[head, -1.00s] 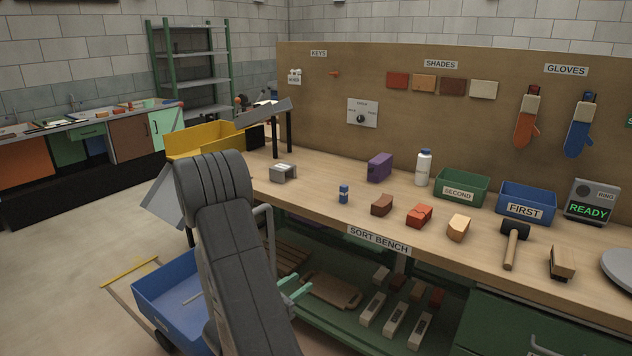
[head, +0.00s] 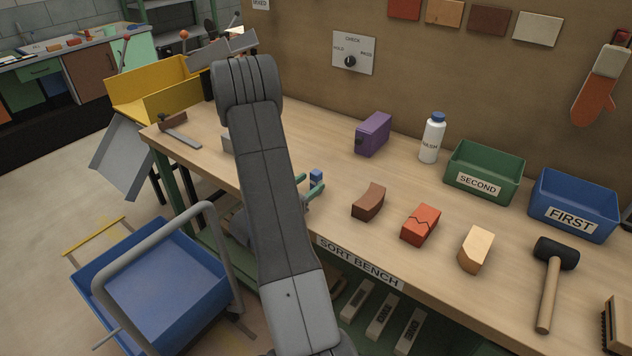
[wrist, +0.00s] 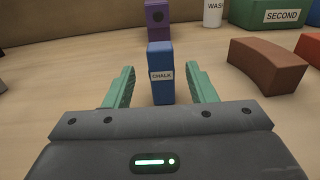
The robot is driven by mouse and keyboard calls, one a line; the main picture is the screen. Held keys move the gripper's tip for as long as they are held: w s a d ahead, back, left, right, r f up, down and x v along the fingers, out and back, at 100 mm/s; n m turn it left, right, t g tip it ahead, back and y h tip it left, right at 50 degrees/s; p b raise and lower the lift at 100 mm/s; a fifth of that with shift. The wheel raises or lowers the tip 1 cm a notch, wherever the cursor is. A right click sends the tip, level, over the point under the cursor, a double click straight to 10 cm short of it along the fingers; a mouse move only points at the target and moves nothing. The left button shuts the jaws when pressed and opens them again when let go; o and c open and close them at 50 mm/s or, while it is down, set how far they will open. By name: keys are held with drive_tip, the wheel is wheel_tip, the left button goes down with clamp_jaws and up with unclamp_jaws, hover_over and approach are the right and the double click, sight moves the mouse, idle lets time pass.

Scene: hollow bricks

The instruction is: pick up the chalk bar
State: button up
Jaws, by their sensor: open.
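My gripper (wrist: 160,80) has two green fingers, open, one on each side of the bar. Gaps show between the bar and both fingers. In the head view my gripper (head: 312,193) is low at the bench's front edge.
A brown curved brick (head: 369,202) stands close to the right of the bar. A purple block (head: 373,134) and a white bottle (head: 432,138) stand behind. A red cracked brick (head: 420,224) and a tan brick (head: 476,249) are further right.

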sight(320, 173)
drive_tip(key=x, duration=0.2)
drive_tip(key=r+p+x, duration=0.1)
drive_tip(key=x, duration=0.1)
drive_tip(key=shift+d, duration=0.2)
drive_tip(key=shift+w+d+f, duration=0.15)
drive_tip(key=shift+w+d, duration=0.15)
drive_tip(key=shift+w, duration=0.15)
drive_tip(key=c, duration=1.1)
wheel_tip(320, 173, up, 10)
drive_tip(key=shift+r, duration=0.1)
